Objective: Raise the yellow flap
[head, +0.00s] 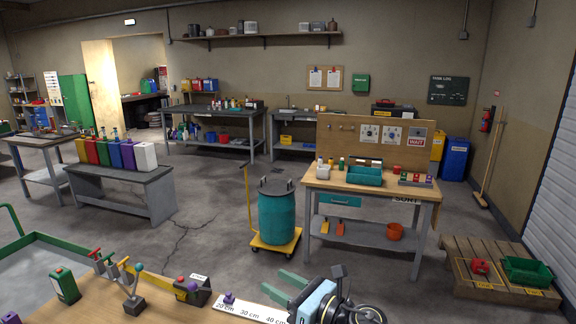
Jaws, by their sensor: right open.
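A narrow yellow strip (160,283), which looks like the yellow flap, lies low and nearly flat over the near wooden bench (180,312). It runs between a stand with coloured-knob levers (133,290) and a dark box with red and purple knobs (195,290). Its hinge cannot be made out. My right gripper (272,280) has two green fingers spread apart with nothing between them. It is over the bench's far edge, right of the strip and well apart from it. My left gripper is not in view.
A white ruler strip (255,311) with a purple knob (229,297) lies on the bench near my right gripper. A green box with a red button (64,285) stands at left. Beyond are a teal drum (278,215) on a yellow dolly and a workbench (400,190).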

